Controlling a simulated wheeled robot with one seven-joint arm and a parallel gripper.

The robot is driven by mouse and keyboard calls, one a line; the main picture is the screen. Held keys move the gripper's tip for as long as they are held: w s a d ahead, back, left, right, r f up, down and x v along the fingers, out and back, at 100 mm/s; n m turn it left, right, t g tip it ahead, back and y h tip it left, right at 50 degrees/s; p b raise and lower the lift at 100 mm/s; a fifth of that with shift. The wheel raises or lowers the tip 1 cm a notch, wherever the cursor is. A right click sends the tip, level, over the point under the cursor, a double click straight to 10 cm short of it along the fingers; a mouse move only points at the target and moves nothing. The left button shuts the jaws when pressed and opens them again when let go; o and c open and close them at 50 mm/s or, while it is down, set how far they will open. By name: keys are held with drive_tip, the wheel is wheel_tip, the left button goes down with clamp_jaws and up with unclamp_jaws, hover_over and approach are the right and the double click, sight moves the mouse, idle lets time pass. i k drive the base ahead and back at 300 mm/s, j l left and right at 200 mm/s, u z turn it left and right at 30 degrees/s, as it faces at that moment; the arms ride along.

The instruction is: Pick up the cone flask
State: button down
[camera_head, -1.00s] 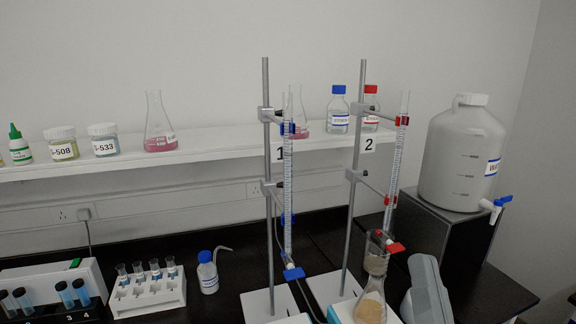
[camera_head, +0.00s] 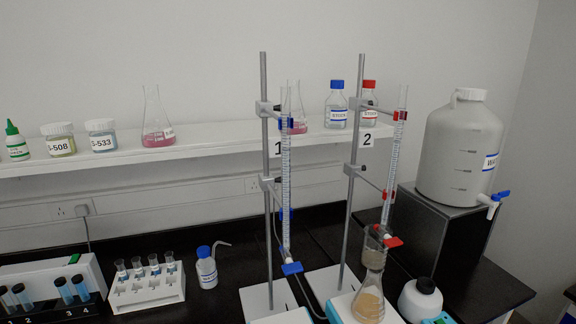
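A cone flask (camera_head: 368,303) with brownish content stands at the bottom right of centre, below burette 2, on a pale platform with a teal edge. A brownish, funnel-like piece (camera_head: 374,254) sits at its neck. Two more cone flasks with pink content are on the shelf: one in the open (camera_head: 158,129), one partly hidden behind stand 1 (camera_head: 298,124). My gripper is not in view, so its state and what it may hold do not show.
Burette stands 1 (camera_head: 265,170) and 2 (camera_head: 351,190) rise tall near the brown flask. A white rounded thing with a black top (camera_head: 420,299), which I cannot identify, is close on its right. A water container (camera_head: 459,150) stands behind. A test-tube rack (camera_head: 146,291) and wash bottle (camera_head: 207,271) are left.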

sight(368, 306)
drive_tip(key=l+u, duration=0.2)
drive_tip(key=l, duration=0.35)
drive_tip(key=l+u, duration=0.25)
drive_tip(key=l, duration=0.3)
drive_tip(key=l+u, duration=0.2)
drive_tip(key=l, duration=0.4)
drive_tip(key=l+u, duration=0.25)
drive_tip(key=l, duration=0.3)
drive_tip(key=k+l+u, duration=0.2)
drive_tip(key=l, duration=0.3)
drive_tip(key=i+j, duration=0.15)
drive_tip(key=j, duration=0.25)
drive_tip(key=i+j, duration=0.2)
drive_tip(key=j, duration=0.15)
drive_tip(key=i+j, duration=0.15)
drive_tip(key=j, duration=0.25)
